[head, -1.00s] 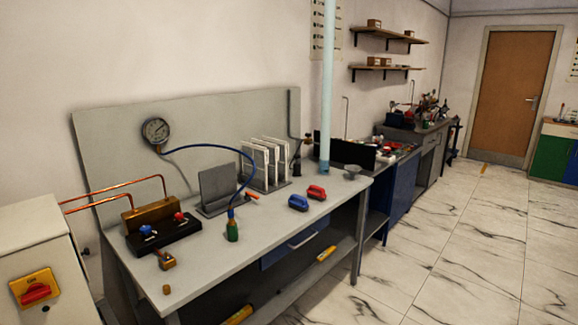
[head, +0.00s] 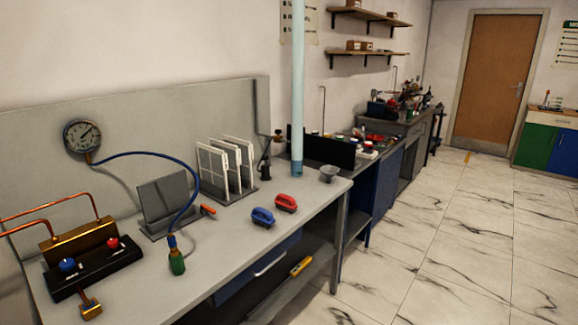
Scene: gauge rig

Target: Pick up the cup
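A small grey cup (head: 328,174) stands near the far right corner of the grey workbench (head: 225,255) in the head view. It looks wider at the top than at the base. It is just right of the light blue vertical pipe and beyond the red-handled and blue-handled items. Neither of my grippers shows in the view, so nothing of mine is seen near the cup.
A red-handled item (head: 286,202) and a blue-handled item (head: 263,218) lie on the bench. A light blue pipe (head: 298,90) rises beside the cup. A green bottle-like part (head: 177,262) stands nearer, on a blue hose. Open marble floor (head: 450,250) lies to the right.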

